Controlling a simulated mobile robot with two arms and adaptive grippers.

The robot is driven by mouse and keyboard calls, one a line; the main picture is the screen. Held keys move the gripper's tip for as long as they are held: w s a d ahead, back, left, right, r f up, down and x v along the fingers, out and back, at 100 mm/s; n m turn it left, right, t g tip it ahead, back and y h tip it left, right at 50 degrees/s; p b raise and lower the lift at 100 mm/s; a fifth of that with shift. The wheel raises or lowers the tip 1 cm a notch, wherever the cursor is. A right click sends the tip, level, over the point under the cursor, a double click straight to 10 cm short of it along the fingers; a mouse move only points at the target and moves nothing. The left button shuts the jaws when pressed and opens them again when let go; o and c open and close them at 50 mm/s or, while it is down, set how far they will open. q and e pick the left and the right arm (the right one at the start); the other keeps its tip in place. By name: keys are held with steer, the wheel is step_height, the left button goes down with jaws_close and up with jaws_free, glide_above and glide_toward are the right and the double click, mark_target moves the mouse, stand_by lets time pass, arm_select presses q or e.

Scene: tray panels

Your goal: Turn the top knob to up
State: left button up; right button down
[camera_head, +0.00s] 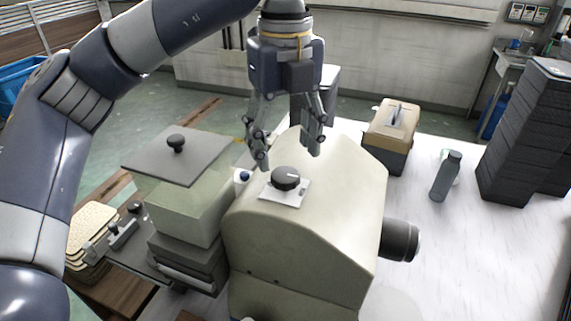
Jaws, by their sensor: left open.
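The top knob (286,178) is a black round dial on a pale square plate (290,198), set on the upper face of a cream machine housing (310,234). A short white mark on the knob points to the right in the head view. My left gripper (288,153) hangs fingers down just above and behind the knob in the picture. Its fingers are spread apart with nothing between them, and it looks clear of the knob. My right gripper is not in view.
Left of the housing is a box under a grey lid with a black knob (176,142). A black cylinder (400,240) sticks out on the right. A tan box (391,133), a dark bottle (446,176) and a tall black stack (525,135) stand on the white table.

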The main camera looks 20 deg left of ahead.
mark_target(285, 174)
arm_select(q)
steer(key=shift+f, duration=2.35)
steer(key=c, duration=1.1)
